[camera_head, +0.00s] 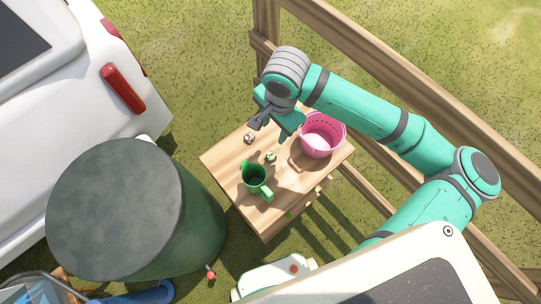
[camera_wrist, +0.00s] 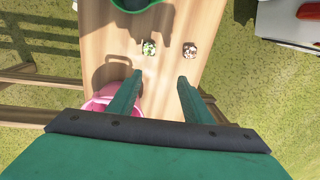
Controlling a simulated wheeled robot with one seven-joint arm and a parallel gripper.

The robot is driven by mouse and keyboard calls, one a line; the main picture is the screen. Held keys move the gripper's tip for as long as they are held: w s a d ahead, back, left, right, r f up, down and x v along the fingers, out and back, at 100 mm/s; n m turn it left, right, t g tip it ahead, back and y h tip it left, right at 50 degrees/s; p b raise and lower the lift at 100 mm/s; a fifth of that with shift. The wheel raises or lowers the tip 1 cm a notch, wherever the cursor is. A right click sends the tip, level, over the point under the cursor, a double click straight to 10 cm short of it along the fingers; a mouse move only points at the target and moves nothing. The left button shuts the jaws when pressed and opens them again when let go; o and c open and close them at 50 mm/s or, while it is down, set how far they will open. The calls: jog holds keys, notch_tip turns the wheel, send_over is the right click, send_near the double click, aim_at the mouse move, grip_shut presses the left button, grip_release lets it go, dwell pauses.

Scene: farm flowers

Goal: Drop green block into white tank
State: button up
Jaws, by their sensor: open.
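A small green-and-white patterned block (camera_head: 270,157) lies on the wooden table; it also shows in the wrist view (camera_wrist: 149,47). My gripper (camera_head: 272,122) is above the table's far side, apart from the block. In the wrist view its two fingers (camera_wrist: 159,80) are spread with nothing between them, and the block lies beyond the fingertips. A white-and-green container with a red cap (camera_head: 275,279) is low in the head view, partly cut off by my body; I cannot tell for sure whether it is the white tank.
A brown-and-white block (camera_head: 249,138) lies near the green one. A pink bucket (camera_head: 321,135) and a green watering can (camera_head: 255,179) stand on the table (camera_head: 236,187). A dark green barrel (camera_head: 122,210), a white vehicle (camera_head: 60,105) and a wooden fence (camera_head: 350,52) surround it.

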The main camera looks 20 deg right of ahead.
jog(key=s+a+g, duration=0.1)
send_over(272, 155)
jog(key=f, duration=0.6)
jog(key=shift+w+a+f, duration=0.1)
jog(key=shift+w+f, duration=0.1)
jog(key=shift+w, duration=0.05)
jog(key=shift+s+f, duration=0.15)
jog(key=shift+f, duration=1.15)
jog(key=shift+s+f, duration=0.1)
jog(key=shift+f, duration=1.2)
jog(key=shift+c, duration=0.6)
jog(key=c, duration=1)
grip_shut()
